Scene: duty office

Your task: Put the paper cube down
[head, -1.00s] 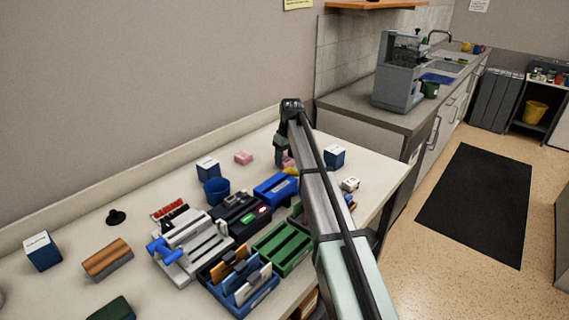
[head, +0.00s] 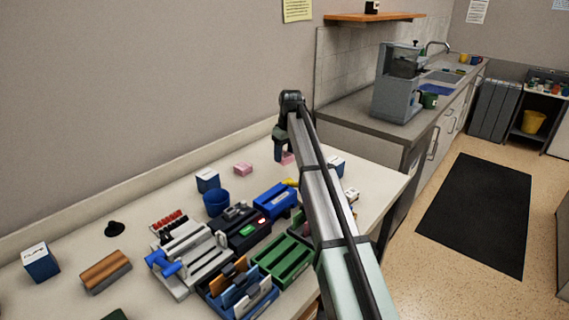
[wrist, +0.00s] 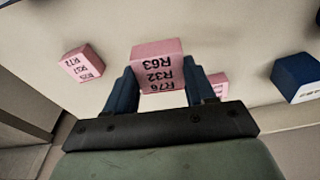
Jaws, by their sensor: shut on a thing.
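The paper cube (wrist: 157,65) is pink with dark printed labels such as R63 and R32. It sits between the two fingers of my gripper (wrist: 160,88), which is shut on it. In the head view my gripper (head: 282,157) is over the far part of the table, with a bit of pink (head: 288,158) at its fingers. Whether the cube touches the table is unclear. Two other pink blocks show in the wrist view: one at the left (wrist: 82,62), and one at the right (wrist: 218,85), partly hidden by a finger.
A blue box (wrist: 297,77) stands to the right in the wrist view. The table (head: 150,200) also holds a pink block (head: 243,169), a blue cup (head: 216,202), a blue box (head: 208,181) and several trays. My arm hides part of the right side.

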